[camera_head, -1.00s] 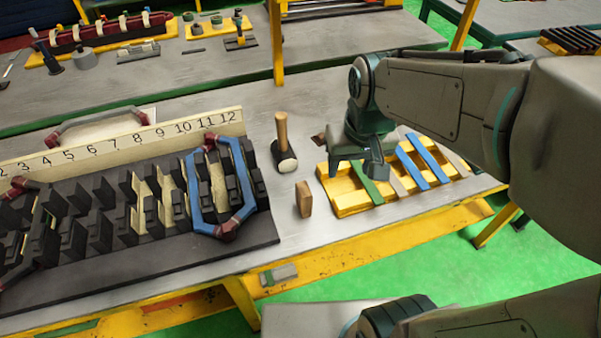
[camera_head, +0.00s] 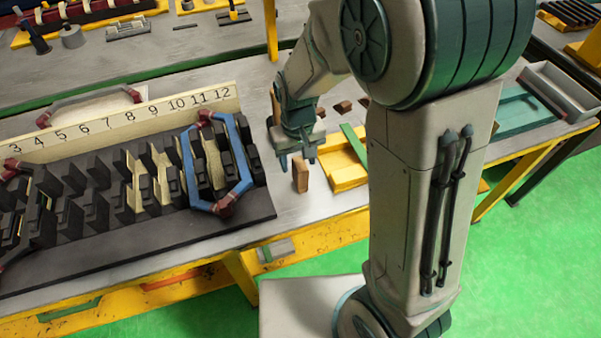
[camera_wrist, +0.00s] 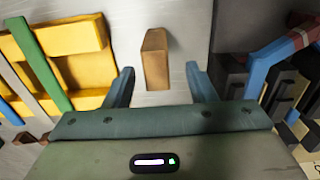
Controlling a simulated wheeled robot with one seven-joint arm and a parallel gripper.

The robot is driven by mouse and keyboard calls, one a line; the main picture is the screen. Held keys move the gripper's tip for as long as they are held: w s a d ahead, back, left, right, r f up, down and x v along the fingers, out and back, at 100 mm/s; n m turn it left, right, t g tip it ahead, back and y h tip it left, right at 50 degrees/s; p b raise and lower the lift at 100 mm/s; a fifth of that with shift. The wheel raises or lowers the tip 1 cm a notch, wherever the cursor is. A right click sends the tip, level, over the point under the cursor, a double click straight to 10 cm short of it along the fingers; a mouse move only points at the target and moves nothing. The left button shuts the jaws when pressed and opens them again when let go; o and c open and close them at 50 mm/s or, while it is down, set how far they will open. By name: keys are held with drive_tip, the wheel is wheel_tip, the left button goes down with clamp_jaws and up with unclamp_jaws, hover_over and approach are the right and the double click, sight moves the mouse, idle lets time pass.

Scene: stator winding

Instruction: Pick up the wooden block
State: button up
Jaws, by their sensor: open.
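The wooden block (camera_head: 300,175) is a small brown upright block on the grey table, between the slotted stator rack and the yellow tray. My gripper (camera_head: 297,163) is right above and beside it in the head view, pointing down. In the wrist view the block (camera_wrist: 155,58) lies between the lines of the two open fingers (camera_wrist: 160,86), a little beyond their tips. The fingers are apart with nothing held. I cannot tell the exact height gap between the fingertips and the block.
The black slotted rack (camera_head: 250,208) with a blue coil (camera_head: 187,170) stands to the left, close to my gripper. The yellow tray (camera_head: 348,178) with a green strip (camera_head: 354,143) is just to the right. Small brown pieces (camera_head: 343,107) lie behind. The table's front edge is near.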

drive_tip(key=shift+d+f+p, duration=0.15)
drive_tip(key=shift+f+p, duration=0.1)
drive_tip(key=shift+f, duration=1.25)
drive_tip(key=shift+d+f+p, duration=0.1)
drive_tip(key=shift+f+p, duration=0.15)
drive_tip(key=shift+f, duration=1.25)
drive_tip(key=shift+c, duration=0.3)
clamp_jaws()
